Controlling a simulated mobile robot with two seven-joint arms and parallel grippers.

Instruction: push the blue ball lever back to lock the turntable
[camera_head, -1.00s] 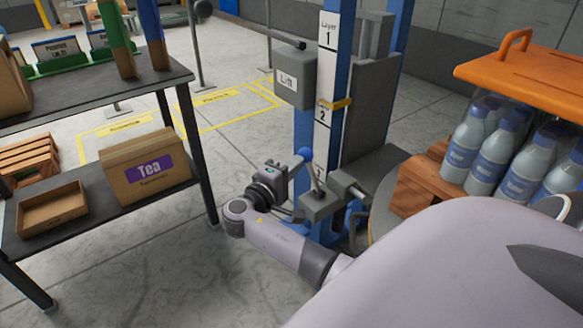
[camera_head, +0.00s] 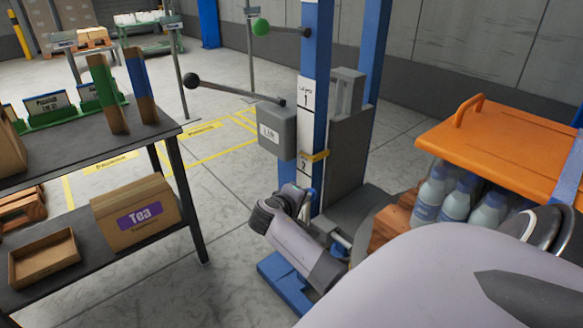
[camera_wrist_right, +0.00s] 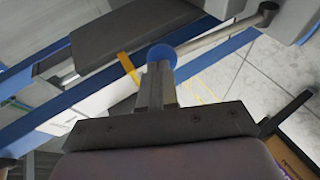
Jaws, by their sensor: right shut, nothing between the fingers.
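The blue ball (camera_wrist_right: 161,56) of the lever shows in the right wrist view, just beyond my fingertips. It looks touching or nearly so. A grey rod (camera_wrist_right: 215,36) runs from beside the ball to the upper right. In the head view only a small patch of blue (camera_head: 312,193) shows by my right gripper (camera_head: 300,198), which hides most of the lever. My right gripper's fingers (camera_wrist_right: 157,82) are together and empty, behind the ball in the wrist view. The turntable is largely hidden by my arm. My left gripper is not in view.
The blue column (camera_head: 314,60) carries a grey Lift box (camera_head: 276,132) with a black ball lever (camera_head: 192,81) and a green ball lever (camera_head: 261,27). A shelf (camera_head: 150,133) stands left. An orange cover (camera_head: 500,140) over bottles (camera_head: 455,203) is right. Floor between shelf and column is clear.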

